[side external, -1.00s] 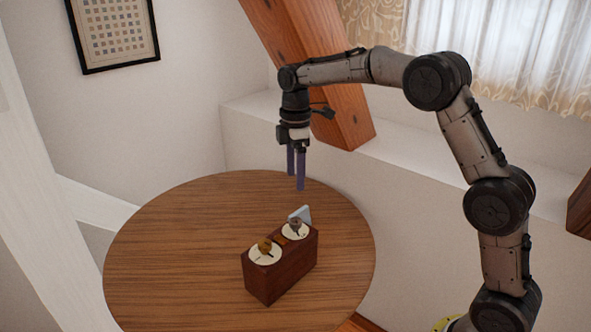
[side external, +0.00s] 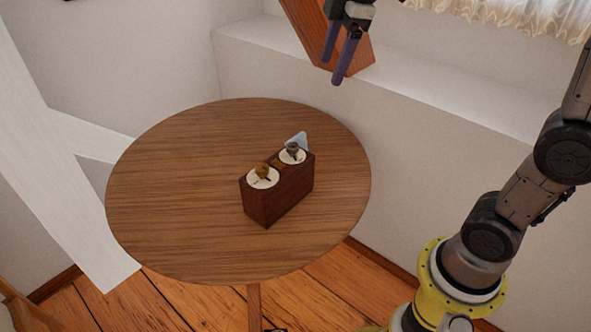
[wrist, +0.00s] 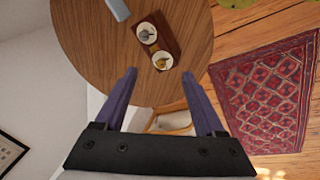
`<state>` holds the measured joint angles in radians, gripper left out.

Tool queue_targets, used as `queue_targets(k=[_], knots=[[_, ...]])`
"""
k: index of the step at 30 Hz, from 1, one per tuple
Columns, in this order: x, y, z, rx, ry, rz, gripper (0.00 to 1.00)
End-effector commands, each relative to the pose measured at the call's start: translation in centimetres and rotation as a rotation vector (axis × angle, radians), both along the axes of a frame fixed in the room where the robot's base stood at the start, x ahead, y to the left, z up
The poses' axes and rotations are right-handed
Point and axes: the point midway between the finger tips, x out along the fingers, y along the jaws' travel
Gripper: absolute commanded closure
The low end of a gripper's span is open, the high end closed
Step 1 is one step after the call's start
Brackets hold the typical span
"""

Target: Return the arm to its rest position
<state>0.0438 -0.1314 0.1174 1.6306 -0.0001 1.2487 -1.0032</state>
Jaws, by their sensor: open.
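My gripper (side external: 343,55) is at the top of the side external view, high above and behind the round wooden table (side external: 160,190). Its two purple fingers are apart with nothing between them. In the wrist view the open gripper (wrist: 164,100) points down past the table edge. Most of my arm above the gripper is out of the side external frame.
A dark wooden box (side external: 285,193) stands on the table, with two cream discs on top bearing a brown and a grey piece. A light blue-grey piece (side external: 297,140) is behind it. A timber brace (side external: 318,40) and white ledge (side external: 440,95) are near my gripper. A red rug (wrist: 262,95) lies on the floor.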

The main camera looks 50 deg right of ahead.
Motion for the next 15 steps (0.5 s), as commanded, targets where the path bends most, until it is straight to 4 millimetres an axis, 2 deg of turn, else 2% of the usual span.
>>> queue_targets(k=[1,4,7,12,15], knots=[[-2.2,0.3,0.5,0.011,-0.030,-0.034,0.29],[-6.2,0.7,0.4,0.043,-0.083,-0.124,0.29],[-10.0,1.1,-0.5,0.086,-0.132,-0.229,0.29],[-15.9,1.5,-4.1,0.188,-0.198,-0.450,0.29],[-18.2,1.6,-6.9,0.253,-0.214,-0.594,0.29]])
